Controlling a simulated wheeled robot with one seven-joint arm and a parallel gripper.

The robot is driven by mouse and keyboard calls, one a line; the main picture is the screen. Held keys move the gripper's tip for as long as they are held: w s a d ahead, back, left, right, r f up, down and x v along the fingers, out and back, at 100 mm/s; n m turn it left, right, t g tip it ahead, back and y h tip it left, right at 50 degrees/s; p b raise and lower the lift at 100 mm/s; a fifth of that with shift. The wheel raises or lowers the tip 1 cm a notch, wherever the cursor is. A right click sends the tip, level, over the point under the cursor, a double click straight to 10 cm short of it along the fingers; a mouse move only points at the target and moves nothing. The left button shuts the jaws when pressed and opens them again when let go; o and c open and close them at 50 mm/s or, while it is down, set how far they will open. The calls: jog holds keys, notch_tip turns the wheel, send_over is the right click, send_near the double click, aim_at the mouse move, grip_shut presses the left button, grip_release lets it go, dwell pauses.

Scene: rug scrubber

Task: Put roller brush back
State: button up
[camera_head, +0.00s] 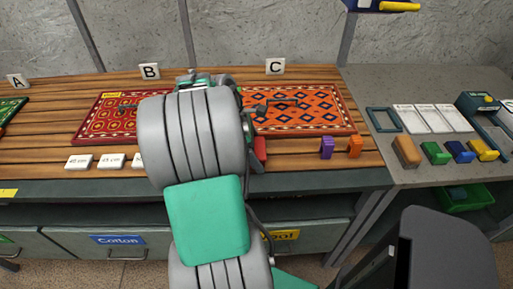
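My arm rises through the middle of the head view and covers much of the wooden table. Its far end (207,80) shows as a small teal and grey part above the grey joint. The fingers of my gripper are hidden or too small to make out, and I cannot tell if they hold anything. I cannot pick out a roller brush for certain. A thin dark piece (283,103) lies over the orange rug (325,112) by sign C, and another dark piece (128,107) shows over the red rug (97,128) by sign B.
On the grey counter (405,180) at right are a teal frame (384,120), white cards, a row of coloured blocks and a teal machine (480,103). Purple (327,147) and orange (355,146) pieces stand on the table's right. Drawers run below the table; a green bin (455,204) sits under the counter.

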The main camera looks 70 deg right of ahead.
jog(key=shift+o, duration=0.3)
jog(key=shift+f, duration=0.1)
jog(key=shift+r, duration=0.2)
jog(key=shift+d+r, duration=0.1)
jog(key=shift+r, duration=0.2)
jog(key=p+v, duration=0.4)
jog(key=v, duration=0.9)
jog(key=w+a+t+h, duration=0.1)
jog(key=w+a+t, duration=0.1)
jog(key=w+a, duration=0.35)
jog(key=w+a+m+t, duration=0.25)
jog(key=w+a, duration=0.45)
jog(key=a, duration=0.4)
jog(key=a+f+m+t+y, duration=0.2)
jog(key=a+f+t+y, duration=0.1)
jog(key=a, duration=1.7)
jog(key=shift+f+m, duration=0.15)
jog(key=shift+m, duration=0.2)
